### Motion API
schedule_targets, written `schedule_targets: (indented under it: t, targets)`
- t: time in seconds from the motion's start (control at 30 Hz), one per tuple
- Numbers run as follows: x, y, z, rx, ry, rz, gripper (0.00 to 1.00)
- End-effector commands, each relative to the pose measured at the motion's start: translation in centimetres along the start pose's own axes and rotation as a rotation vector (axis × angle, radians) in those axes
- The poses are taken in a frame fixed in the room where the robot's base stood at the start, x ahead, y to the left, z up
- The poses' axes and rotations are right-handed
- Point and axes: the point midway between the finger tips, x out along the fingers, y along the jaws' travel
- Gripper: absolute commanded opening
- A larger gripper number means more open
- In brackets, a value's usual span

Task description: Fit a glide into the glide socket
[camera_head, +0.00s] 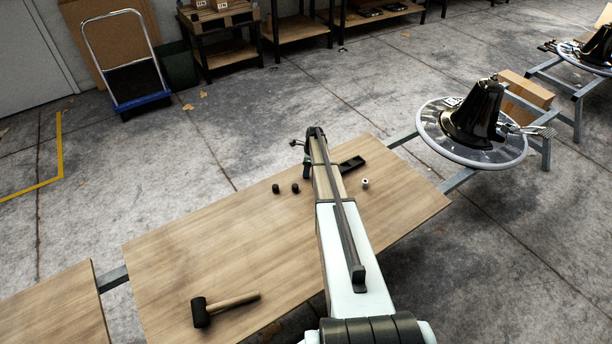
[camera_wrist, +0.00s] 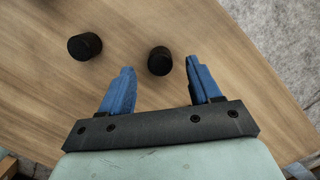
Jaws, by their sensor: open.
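Two small black cylinders, which look like the glides, stand apart on the wooden table, a left glide (camera_head: 276,188) and a right glide (camera_head: 295,188). In the wrist view they are a left glide (camera_wrist: 84,46) and another glide (camera_wrist: 160,61). My gripper (camera_wrist: 159,68) is open with blue fingers. The second glide appears between the fingertips, nearer the right one, and nothing is gripped. In the head view my arm partly hides the gripper (camera_head: 306,160). A small pale metallic piece (camera_head: 365,183) stands right of my arm; I cannot tell whether it is the glide socket.
A black, tray-like object (camera_head: 351,164) lies at the far table edge beside my arm. A mallet (camera_head: 222,307) lies at the front left of the wooden table (camera_head: 200,245). A round base with a black bell-shaped part (camera_head: 475,115) stands beyond the right end. The table's left middle is clear.

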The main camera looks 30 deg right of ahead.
Motion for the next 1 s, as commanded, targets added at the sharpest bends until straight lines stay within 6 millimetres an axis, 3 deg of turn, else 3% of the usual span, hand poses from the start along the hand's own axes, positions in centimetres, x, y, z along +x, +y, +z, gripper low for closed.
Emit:
schedule_targets:
  t: [0.13,0.4,1.0]
  targets:
    - [2.0,-0.1,0.0,0.000,0.000,0.001,0.63]
    - [2.4,0.0,0.0,0.000,0.000,0.000,0.63]
    - [2.3,0.0,0.0,0.000,0.000,0.000,0.06]
